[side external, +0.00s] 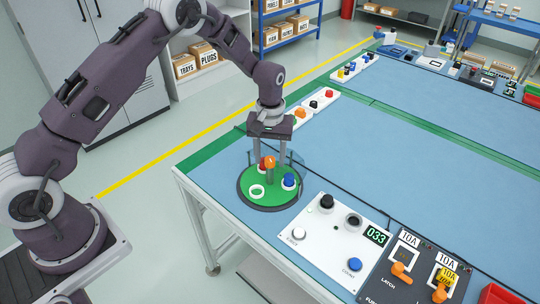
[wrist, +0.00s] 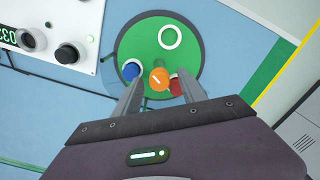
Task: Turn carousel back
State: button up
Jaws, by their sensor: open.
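The carousel (side external: 268,201) is a green round turntable with a dark rim near the table's left end, and it also shows in the wrist view (wrist: 145,38). An orange knob (wrist: 159,78) with a white line stands on a post near its middle. A blue piece (side external: 289,181), a red piece (wrist: 175,86) and an empty white ring (side external: 257,191) sit on the green disc around it. A clear curved guard (side external: 296,165) stands along part of the rim. My gripper (side external: 269,170) is open above the carousel. Its fingers are on either side of the knob; contact cannot be told.
A white panel (side external: 317,250) with knobs, buttons and a display reading 033 lies to the right. Beyond it is a dark fuse panel (side external: 405,285) with orange levers. The blue mid-table (side external: 400,165) is clear.

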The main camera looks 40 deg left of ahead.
grip_shut()
dwell(1.4)
